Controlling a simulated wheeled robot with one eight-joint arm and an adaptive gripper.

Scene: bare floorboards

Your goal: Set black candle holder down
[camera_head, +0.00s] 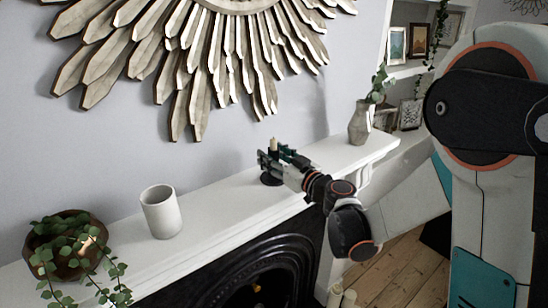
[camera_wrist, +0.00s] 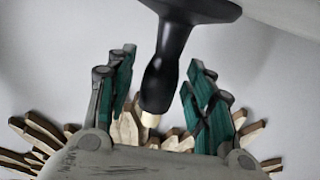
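The black candle holder (camera_head: 271,180) stands upright on the white mantel shelf (camera_head: 215,205), with a short pale candle (camera_head: 273,145) in its top. In the wrist view the black candle holder (camera_wrist: 172,45) appears upside down, its wide base at the top and the candle (camera_wrist: 150,119) at the bottom. My gripper (camera_head: 274,157) reaches over the shelf at the holder's upper part. In the wrist view, my gripper's (camera_wrist: 158,60) green-padded fingers are apart on both sides of the stem, with visible gaps. The base appears to rest on the shelf.
A white cup (camera_head: 161,212) and a potted trailing plant (camera_head: 68,250) stand on the shelf to the left. A grey vase (camera_head: 361,123) with leaves stands at the right end. A sunburst wall ornament (camera_head: 200,55) hangs above. The shelf between cup and holder is clear.

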